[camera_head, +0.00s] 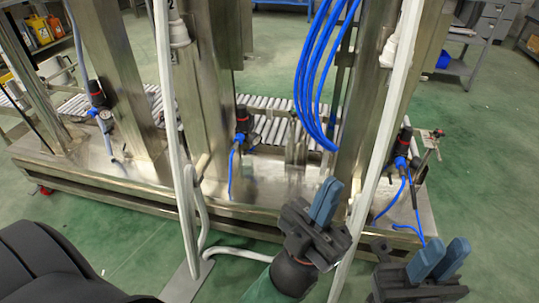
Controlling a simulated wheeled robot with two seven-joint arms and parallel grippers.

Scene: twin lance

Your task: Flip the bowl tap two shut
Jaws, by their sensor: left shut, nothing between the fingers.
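I cannot make out a bowl tap or its lever in this view. A digit 2 shows at the top edge, beside a white fitting (179,30) on a steel column. A second white fitting (389,50) is on the right column. My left gripper (324,199) is shut and empty, with its blue fingers together, in front of the right column's foot. My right gripper (442,258) is at the lower right, its two blue fingers apart with nothing between them.
Two long white tubes, a left one (166,95) and a right one (386,140), run down close to my grippers. Blue hose coils (313,75) hang at the right column. Green floor is open at right.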

